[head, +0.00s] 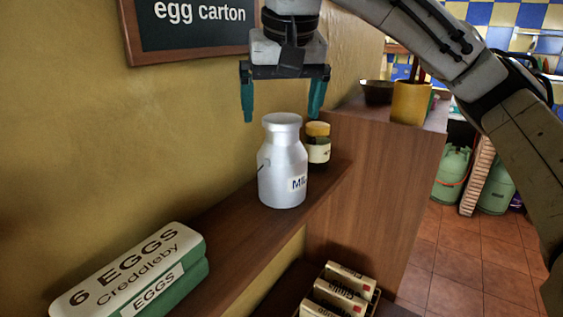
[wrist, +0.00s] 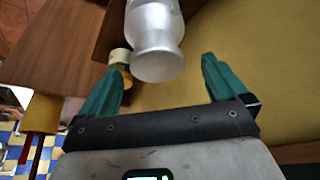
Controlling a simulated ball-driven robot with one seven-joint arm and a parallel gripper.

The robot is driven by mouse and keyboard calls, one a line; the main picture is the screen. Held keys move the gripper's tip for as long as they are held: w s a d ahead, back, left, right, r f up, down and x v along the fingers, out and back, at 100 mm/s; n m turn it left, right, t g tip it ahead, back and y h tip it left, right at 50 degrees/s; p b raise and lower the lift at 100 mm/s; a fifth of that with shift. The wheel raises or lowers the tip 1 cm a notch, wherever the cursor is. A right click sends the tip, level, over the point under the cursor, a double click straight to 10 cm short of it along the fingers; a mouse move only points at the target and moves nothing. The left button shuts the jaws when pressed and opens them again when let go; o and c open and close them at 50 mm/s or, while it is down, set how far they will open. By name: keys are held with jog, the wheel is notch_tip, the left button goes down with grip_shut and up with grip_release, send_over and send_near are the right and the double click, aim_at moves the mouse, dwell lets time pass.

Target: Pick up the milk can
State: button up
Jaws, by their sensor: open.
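The milk can (head: 283,170) is silver with a wide lid and a white label, and stands upright on a wooden shelf against the yellow wall. My gripper (head: 284,118) points down above the can, its two teal fingers open and spread wider than the lid. In the head view the fingertips are about level with or just above the lid, and nothing is between them. In the wrist view the can (wrist: 157,45) shows beyond the open gripper (wrist: 160,65), between the finger directions. I cannot tell the exact gap to the lid.
A small jar with a yellow lid (head: 317,146) stands close behind the can, to its right. An egg carton (head: 135,272) lies at the shelf's near left. A taller wooden cabinet (head: 375,165) bounds the shelf's right end. Boxes (head: 340,292) sit on a lower shelf.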

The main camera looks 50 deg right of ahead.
aim_at(282, 117)
jog(key=shift+x, duration=1.95)
jog(key=shift+s, duration=0.1)
jog(key=shift+c, duration=0.3)
jog(key=c, duration=1.5)
jog(key=shift+r, duration=0.15)
jog(key=shift+c, duration=0.2)
